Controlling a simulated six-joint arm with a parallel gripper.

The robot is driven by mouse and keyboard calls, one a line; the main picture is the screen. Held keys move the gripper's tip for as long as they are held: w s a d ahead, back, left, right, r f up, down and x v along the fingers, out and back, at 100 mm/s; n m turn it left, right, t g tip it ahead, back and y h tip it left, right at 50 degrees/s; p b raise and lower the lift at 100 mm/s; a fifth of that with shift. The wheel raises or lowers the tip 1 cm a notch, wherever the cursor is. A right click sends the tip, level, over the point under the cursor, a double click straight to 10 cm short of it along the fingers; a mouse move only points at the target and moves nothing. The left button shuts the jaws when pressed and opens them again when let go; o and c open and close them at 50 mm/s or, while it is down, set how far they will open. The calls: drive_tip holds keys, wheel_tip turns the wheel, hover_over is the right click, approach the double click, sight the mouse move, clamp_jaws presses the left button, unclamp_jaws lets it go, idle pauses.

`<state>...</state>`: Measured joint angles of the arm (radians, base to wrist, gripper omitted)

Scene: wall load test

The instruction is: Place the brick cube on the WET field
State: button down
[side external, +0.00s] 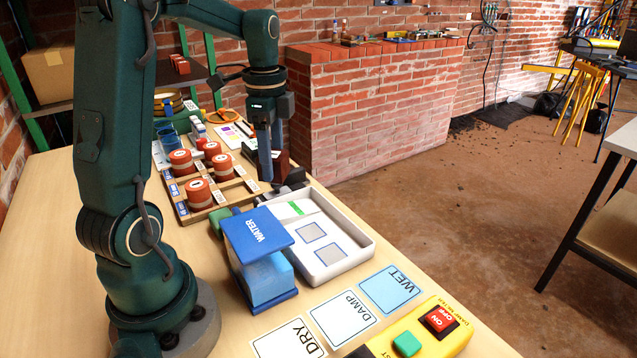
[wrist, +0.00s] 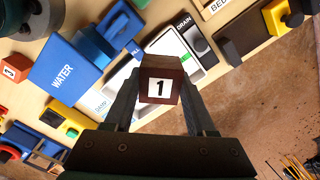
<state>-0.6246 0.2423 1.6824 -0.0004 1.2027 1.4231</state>
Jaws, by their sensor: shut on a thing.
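The brick cube (wrist: 160,68) is dark red-brown with a white label reading 1. In the wrist view it sits between the two fingers of my gripper (wrist: 160,95), which is shut on it. In the side view my gripper (side external: 270,165) points down over the table, beyond the white tray; its finger partly hides what it holds there. The WET field (side external: 390,288) is a light blue card near the table's front right edge, with bare blue surface. My gripper is well away from it, farther back.
A white tray (side external: 361,240) with grey squares and a blue WATER tank (side external: 262,268) stand between my gripper and the cards. The DAMP card (side external: 343,318), DRY card (side external: 290,342) and a yellow meter (side external: 425,335) flank WET. A wooden rack (side external: 186,209) holds several red-brown pucks.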

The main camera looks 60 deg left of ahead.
drive_tip(key=w+d+m, duration=0.3)
drive_tip(key=d+m, duration=0.2)
drive_tip(key=m, duration=0.4)
hover_over(387, 290)
drive_tip(key=f, duration=0.7)
drive_tip(key=shift+s+a+f, duration=0.15)
drive_tip(key=shift+a+f, duration=0.05)
drive_tip(key=shift+a, duration=0.15)
drive_tip(key=shift+d+f, duration=0.4)
drive_tip(key=shift+f, duration=1.85)
drive_tip(key=shift+f, duration=0.1)
drive_tip(key=shift+c, duration=1.1)
unclamp_jaws()
